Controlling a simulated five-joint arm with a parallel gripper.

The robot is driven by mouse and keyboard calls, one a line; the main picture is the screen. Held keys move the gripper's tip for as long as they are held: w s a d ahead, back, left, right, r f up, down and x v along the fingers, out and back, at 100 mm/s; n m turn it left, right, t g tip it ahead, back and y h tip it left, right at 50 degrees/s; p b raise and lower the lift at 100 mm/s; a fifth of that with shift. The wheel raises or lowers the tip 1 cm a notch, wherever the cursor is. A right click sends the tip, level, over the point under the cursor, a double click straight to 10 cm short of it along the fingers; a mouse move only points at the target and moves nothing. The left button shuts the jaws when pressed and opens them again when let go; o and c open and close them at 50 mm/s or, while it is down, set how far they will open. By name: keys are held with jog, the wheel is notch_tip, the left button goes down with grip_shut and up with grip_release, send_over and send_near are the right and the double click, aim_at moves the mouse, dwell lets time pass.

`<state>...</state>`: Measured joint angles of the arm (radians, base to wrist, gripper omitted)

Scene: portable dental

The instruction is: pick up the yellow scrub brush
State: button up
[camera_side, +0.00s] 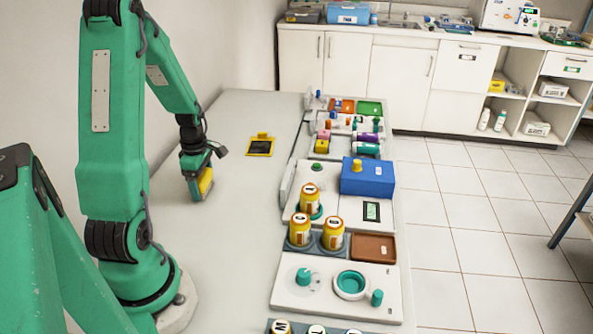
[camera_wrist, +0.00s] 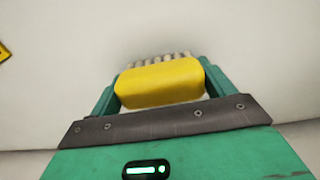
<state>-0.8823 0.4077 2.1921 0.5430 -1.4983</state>
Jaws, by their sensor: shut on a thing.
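The yellow scrub brush (camera_side: 206,180) is between the fingers of my gripper (camera_side: 197,185) in the side view, low over the white table. In the wrist view the brush (camera_wrist: 160,82) shows its smooth yellow back, with pale bristle tufts (camera_wrist: 160,57) along its far edge. My gripper (camera_wrist: 158,88) is shut on it, with a green finger on each side. I cannot tell whether the brush touches the table.
A yellow-framed dark pad (camera_side: 260,147) lies flat to the right of my gripper. A row of white panels holds orange jars (camera_side: 301,229), a blue box (camera_side: 367,177) and a brown tray (camera_side: 374,248). The table between is clear.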

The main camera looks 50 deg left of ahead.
aim_at(202, 175)
jog(key=shift+r, duration=0.8)
notch_tip(202, 175, up, 2)
jog(key=shift+w+d+r, duration=0.1)
jog(key=w+d+r, duration=0.3)
jog(key=d+r, duration=0.3)
jog(key=d, duration=0.4)
jog(key=shift+w+d+r, duration=0.3)
jog(key=shift+w+d, duration=0.05)
jog(key=shift+d, duration=0.05)
